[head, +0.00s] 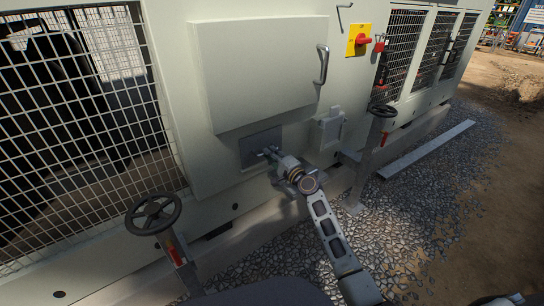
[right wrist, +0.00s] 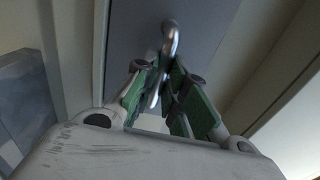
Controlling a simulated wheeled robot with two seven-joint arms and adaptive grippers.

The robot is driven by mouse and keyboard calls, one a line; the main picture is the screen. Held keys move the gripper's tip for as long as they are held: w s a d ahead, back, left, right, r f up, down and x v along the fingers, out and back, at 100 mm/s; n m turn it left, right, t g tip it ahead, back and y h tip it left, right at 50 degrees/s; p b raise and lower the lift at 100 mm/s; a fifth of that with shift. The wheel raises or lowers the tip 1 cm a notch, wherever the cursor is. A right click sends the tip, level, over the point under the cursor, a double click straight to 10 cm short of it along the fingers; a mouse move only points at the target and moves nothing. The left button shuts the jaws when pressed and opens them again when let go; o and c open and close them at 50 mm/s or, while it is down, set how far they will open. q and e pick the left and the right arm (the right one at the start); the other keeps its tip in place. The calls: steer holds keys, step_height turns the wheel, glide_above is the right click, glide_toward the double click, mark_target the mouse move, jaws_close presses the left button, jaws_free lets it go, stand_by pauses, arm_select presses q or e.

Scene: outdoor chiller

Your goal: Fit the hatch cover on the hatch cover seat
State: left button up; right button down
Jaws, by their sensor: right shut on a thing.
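The hatch cover (head: 257,139) is a dark grey, roughly square plate at the chiller's cream wall, below the large closed door. It fills the top middle of the right wrist view (right wrist: 205,35), with a bent metal handle (right wrist: 170,35) on it. My right gripper (head: 270,153) is in front of the plate; in the wrist view its green-padded fingers (right wrist: 166,88) are shut on this handle. The hatch cover seat cannot be made out apart from the plate. I cannot tell whether the plate is seated or slightly off the wall. My left gripper is not in view.
The large cream door (head: 258,75) with a metal handle (head: 322,65) juts out above the plate. A small grey box (head: 329,130) is to its right. Handwheels stand at left (head: 153,213) and right (head: 383,111). Gravel (head: 420,205) lies in front.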

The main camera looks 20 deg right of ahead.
steer(key=shift+w, duration=0.15)
steer(key=c, duration=0.9)
jaws_free()
steer(key=v, duration=0.7)
steer(key=shift+p, duration=0.45)
steer(key=shift+s, duration=0.2)
steer(key=v, duration=1.1)
steer(key=shift+s, duration=0.35)
steer(key=shift+d, duration=0.15)
stand_by(0.8)
